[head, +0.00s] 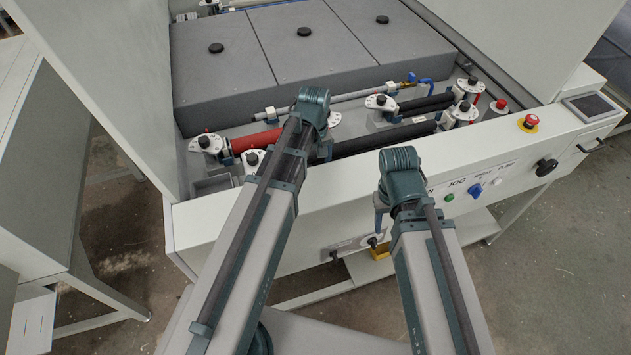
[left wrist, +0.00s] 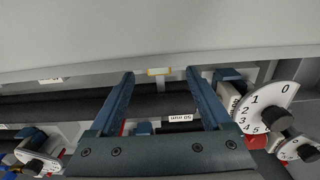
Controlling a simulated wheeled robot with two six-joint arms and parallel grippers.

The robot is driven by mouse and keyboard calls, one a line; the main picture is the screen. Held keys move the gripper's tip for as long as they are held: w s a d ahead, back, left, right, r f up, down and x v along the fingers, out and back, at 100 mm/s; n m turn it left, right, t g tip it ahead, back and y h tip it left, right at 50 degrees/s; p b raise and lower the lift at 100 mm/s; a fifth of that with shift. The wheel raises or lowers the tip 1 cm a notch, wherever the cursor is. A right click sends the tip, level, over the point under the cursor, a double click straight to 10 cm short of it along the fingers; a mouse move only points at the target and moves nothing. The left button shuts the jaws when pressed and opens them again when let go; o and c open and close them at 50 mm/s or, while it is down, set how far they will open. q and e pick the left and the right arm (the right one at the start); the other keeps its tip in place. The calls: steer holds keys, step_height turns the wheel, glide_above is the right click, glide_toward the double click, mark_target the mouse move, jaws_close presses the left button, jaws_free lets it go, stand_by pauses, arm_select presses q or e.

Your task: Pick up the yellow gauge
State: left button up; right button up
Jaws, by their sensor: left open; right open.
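A small flat piece with a yellow edge (left wrist: 158,71) shows in the left wrist view, probably the yellow gauge; it lies against the pale panel's edge. My left gripper (left wrist: 160,76) is open, with one finger on each side of this piece in the picture; I cannot tell the depth between them. In the head view my left gripper is hidden behind its own arm over the roller bay. My right gripper (head: 380,217) is partly visible, in front of the machine's front panel, with nothing seen in it.
Black rollers (head: 385,138) and a red roller (head: 255,140) lie in the bay behind the front panel (head: 330,205). White numbered dials (left wrist: 268,105) stand near my left gripper. A red stop button (head: 530,121) is at the right. A yellow object (head: 380,253) shows below the panel.

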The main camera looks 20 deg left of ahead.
arm_select(q)
step_height(320, 180, down, 5)
steer(key=b, duration=0.4)
steer(key=shift+w+f+b, duration=0.1)
steer(key=shift+b, duration=0.25)
jaws_close()
